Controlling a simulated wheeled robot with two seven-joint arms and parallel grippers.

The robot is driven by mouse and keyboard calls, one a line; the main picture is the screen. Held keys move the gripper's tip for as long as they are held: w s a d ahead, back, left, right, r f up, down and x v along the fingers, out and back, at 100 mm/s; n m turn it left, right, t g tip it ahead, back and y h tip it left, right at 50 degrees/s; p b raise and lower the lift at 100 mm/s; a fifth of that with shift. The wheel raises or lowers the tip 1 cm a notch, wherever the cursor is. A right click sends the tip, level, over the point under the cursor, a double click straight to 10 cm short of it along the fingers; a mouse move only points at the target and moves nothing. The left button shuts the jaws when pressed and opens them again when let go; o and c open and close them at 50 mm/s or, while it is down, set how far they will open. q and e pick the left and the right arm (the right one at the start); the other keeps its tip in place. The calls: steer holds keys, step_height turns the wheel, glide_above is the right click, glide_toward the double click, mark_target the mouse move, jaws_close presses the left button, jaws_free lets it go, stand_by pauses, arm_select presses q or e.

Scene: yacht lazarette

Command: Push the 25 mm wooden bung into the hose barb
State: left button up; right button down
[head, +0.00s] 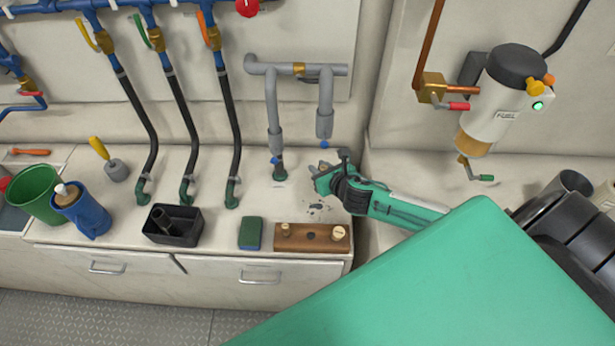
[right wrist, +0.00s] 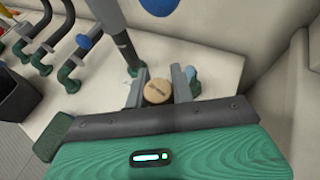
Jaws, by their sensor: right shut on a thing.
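My right gripper (head: 322,178) is low over the right part of the counter, below the open-looking end of the right grey pipe. In the right wrist view the gripper (right wrist: 158,90) is shut on a round, light-brown wooden bung (right wrist: 157,92) with dark marking on its top face. My left gripper is not in view.
A wooden block (head: 278,245) with two bungs and an empty middle hole lies at the counter's front edge. A green-blue sponge (head: 250,234), a black tray (head: 150,229) and blue and green cups stand left of it. Dark spots mark the counter.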

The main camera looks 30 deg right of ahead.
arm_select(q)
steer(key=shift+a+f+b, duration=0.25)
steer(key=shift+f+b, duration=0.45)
arm_select(e)
steer(key=w+d, duration=0.4)
steer(key=w, duration=0.4)
steer(key=shift+d+f, duration=0.25)
steer(key=shift+d, duration=0.1)
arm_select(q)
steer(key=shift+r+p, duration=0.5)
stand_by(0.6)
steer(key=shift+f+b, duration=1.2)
arm_select(e)
steer(key=shift+f, duration=1.9)
steer(key=c, duration=1.1)
jaws_free()
steer(key=shift+s, duration=0.1)
